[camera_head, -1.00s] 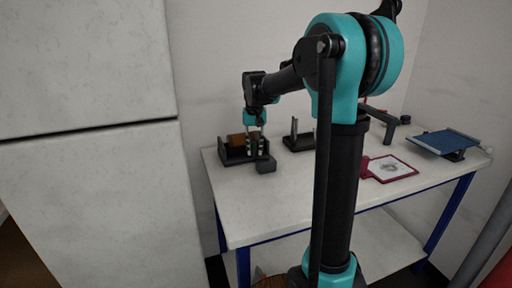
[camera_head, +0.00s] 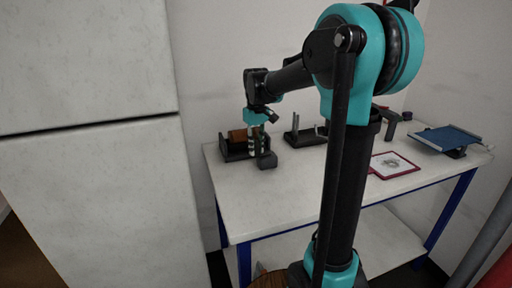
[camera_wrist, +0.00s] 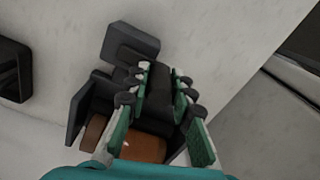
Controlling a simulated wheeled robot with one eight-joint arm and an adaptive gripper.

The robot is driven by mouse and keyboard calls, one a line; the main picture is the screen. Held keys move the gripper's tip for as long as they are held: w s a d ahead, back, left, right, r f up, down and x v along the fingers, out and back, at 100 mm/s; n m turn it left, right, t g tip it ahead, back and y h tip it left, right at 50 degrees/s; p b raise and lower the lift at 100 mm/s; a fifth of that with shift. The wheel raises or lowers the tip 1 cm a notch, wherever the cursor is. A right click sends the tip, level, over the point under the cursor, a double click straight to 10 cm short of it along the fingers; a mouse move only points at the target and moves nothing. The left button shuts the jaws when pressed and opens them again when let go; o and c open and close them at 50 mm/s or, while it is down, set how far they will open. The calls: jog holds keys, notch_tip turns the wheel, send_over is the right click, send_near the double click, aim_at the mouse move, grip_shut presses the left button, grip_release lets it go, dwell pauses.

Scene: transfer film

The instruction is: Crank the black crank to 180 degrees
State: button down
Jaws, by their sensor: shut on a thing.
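The black crank (camera_wrist: 158,85) is on a small dark device with a brown roller (camera_wrist: 140,146). My gripper (camera_wrist: 168,82) is shut on the crank, with its green fingers on both sides of the dark piece. In the head view, my gripper (camera_head: 257,150) points down at the device's right side, and the brown roller (camera_head: 238,135) shows in its black frame. My fingers partly hide the crank, so its exact angle is hard to tell.
A dark block (camera_head: 267,160) stands at the device's front right, and it shows in the wrist view (camera_wrist: 130,42). A black holder (camera_head: 303,138) is to the right. A red-framed picture (camera_head: 394,165) and a blue-topped stand (camera_head: 446,139) lie farther right on the white table (camera_head: 300,190).

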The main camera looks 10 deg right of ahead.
aim_at(257, 141)
dwell(0.4)
jog(key=c, duration=1.3)
grip_release()
jog(key=shift+r, duration=0.1)
notch_tip(257, 141, up, 12)
jog(key=shift+f, duration=0.1)
jog(key=shift+s, duration=0.1)
